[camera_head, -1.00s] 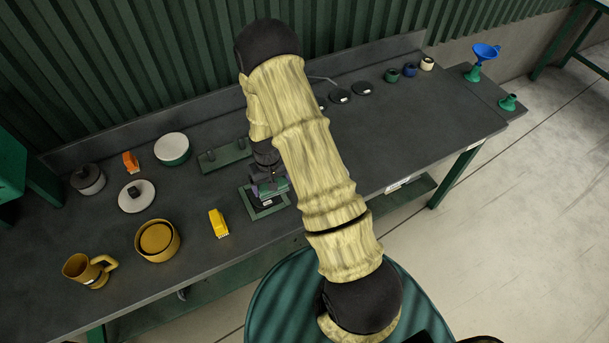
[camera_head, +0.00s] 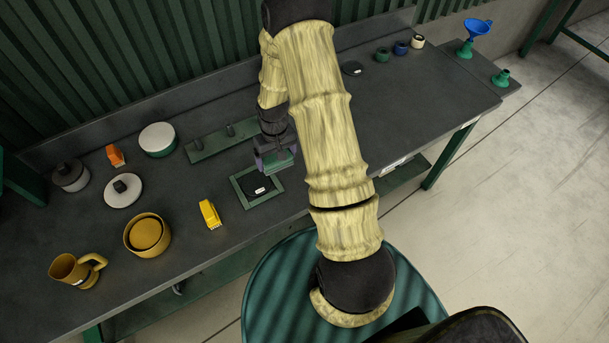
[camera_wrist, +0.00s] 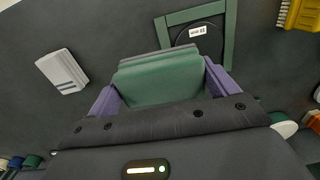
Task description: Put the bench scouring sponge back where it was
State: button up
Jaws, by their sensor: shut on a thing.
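My gripper (camera_head: 275,155) is shut on the scouring sponge (camera_wrist: 158,80), a green block with a grey layer along its far edge. Its two purple fingers press on the sponge's sides in the wrist view. In the head view the sponge (camera_head: 284,166) shows only partly, below the fingers. A green square frame (camera_head: 240,186) with a dark labelled disc inside lies on the bench, just in front of and left of the gripper. It also shows beyond the sponge in the wrist view (camera_wrist: 231,45). The sponge appears held above the bench; the exact gap is unclear.
A yellow block (camera_head: 209,214) lies left of the frame. A green rail with pegs (camera_head: 222,142) lies behind it. A light grey block (camera_wrist: 62,71) shows in the wrist view. A mug (camera_head: 78,270), mustard pot (camera_head: 147,235) and lid (camera_head: 122,190) stand left. My arm hides the middle bench.

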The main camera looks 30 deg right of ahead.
jog(key=s+d+r+b, duration=0.2)
jog(key=d+b, duration=0.1)
jog(key=d, duration=0.5)
jog(key=shift+d, duration=0.3)
jog(key=shift+f, duration=0.1)
jog(key=shift+f, duration=3.1)
jog(key=shift+f, duration=1.85)
jog(key=shift+f, duration=0.1)
